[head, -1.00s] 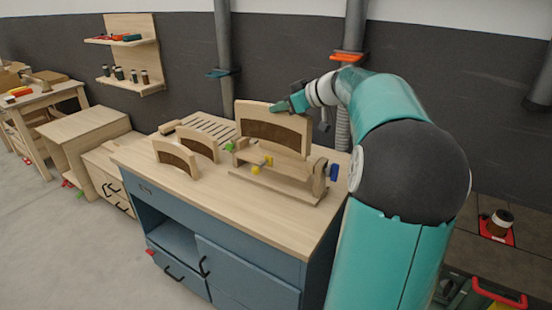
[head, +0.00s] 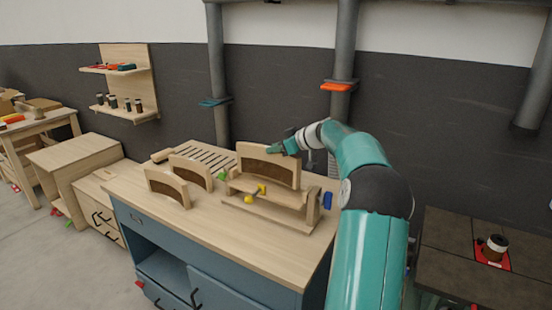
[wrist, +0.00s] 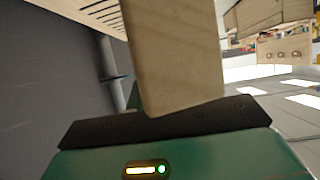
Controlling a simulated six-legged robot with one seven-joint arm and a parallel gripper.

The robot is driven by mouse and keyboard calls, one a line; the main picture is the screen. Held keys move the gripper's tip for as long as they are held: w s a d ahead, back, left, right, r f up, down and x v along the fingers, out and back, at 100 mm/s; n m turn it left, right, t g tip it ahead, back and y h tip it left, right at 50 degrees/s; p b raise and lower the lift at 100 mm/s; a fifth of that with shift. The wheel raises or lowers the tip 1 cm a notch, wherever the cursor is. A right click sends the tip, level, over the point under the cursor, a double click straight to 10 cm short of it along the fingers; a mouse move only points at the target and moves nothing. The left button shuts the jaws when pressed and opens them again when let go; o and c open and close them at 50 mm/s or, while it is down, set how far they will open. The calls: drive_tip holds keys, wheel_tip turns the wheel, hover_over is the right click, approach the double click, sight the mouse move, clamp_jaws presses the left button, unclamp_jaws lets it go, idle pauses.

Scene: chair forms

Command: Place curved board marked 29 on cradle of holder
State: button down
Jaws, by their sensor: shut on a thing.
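A curved wooden board with a dark brown inset (head: 252,154) stands upright at the wooden holder (head: 262,210) on the workbench. Its lower edge is hidden behind the holder's front, so I cannot tell whether it touches the cradle. No number is readable on it. My gripper (head: 284,147) is shut on the board's upper right edge, reaching in from the right. In the wrist view the pale board (wrist: 175,55) stands out from between my gripper's jaws (wrist: 180,115). The holder has yellow, green and blue knobs.
Two similar curved boards (head: 166,187) (head: 192,172) stand on the bench (head: 185,225) left of the holder. A slatted rack (head: 205,155) lies behind them. A grey pipe (head: 342,70) runs up the wall behind. The bench front is clear.

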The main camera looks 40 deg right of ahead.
sight(276, 158)
drive_tip(key=shift+w+d+f, duration=0.2)
drive_tip(key=shift+w+f, duration=0.05)
drive_tip(key=shift+f, duration=1.75)
drive_tip(key=c, duration=1.3)
unclamp_jaws()
